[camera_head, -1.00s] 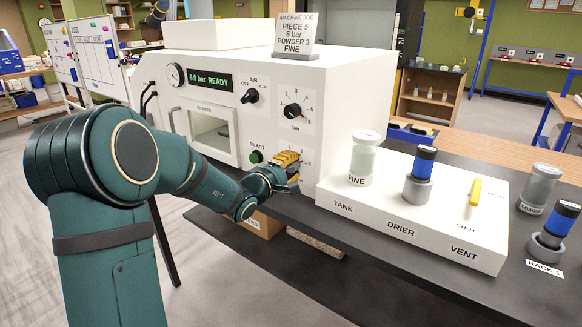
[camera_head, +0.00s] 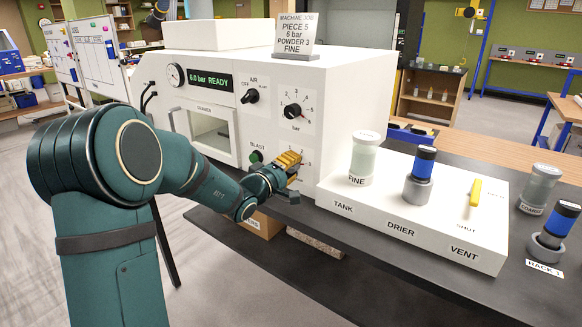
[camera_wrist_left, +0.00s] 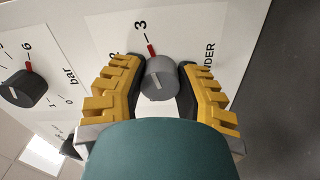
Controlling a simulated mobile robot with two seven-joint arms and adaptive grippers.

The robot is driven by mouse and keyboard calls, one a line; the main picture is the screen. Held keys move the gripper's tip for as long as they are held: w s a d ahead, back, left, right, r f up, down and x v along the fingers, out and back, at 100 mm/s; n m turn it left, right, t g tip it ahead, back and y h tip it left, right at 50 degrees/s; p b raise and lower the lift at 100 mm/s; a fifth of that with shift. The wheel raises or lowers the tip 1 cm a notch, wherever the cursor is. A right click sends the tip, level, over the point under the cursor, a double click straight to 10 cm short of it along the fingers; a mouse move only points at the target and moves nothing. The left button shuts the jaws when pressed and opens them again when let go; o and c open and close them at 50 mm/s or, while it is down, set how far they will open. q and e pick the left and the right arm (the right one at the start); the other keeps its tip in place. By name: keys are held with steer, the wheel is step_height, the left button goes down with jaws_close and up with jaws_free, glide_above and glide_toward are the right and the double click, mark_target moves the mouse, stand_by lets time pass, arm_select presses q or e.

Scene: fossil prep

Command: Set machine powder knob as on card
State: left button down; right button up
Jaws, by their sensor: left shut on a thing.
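The white blasting machine (camera_head: 345,110) carries a job card (camera_head: 294,35) reading piece 5, 6 bar, powder 3, fine. My left gripper (camera_head: 290,170) is at the lower right of its front panel and hides the powder knob in the head view. In the left wrist view the round grey powder knob (camera_wrist_left: 161,79) sits between the yellow fingers of my left gripper (camera_wrist_left: 160,85), which are shut on its sides. A red mark at the knob's upper edge points towards the printed 3. My right gripper is not in view.
The black bar knob (camera_head: 293,111) is above the gripper, and the air knob (camera_head: 250,96) is up and left. The display (camera_head: 211,82) reads 6.0 bar READY. A white stand (camera_head: 400,208) with a FINE jar (camera_head: 362,160) is close on the right.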

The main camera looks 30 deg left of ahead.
arm_select(q)
steer(key=c, duration=0.6)
jaws_free()
steer(key=s, duration=1.2)
steer(key=shift+a, duration=0.45)
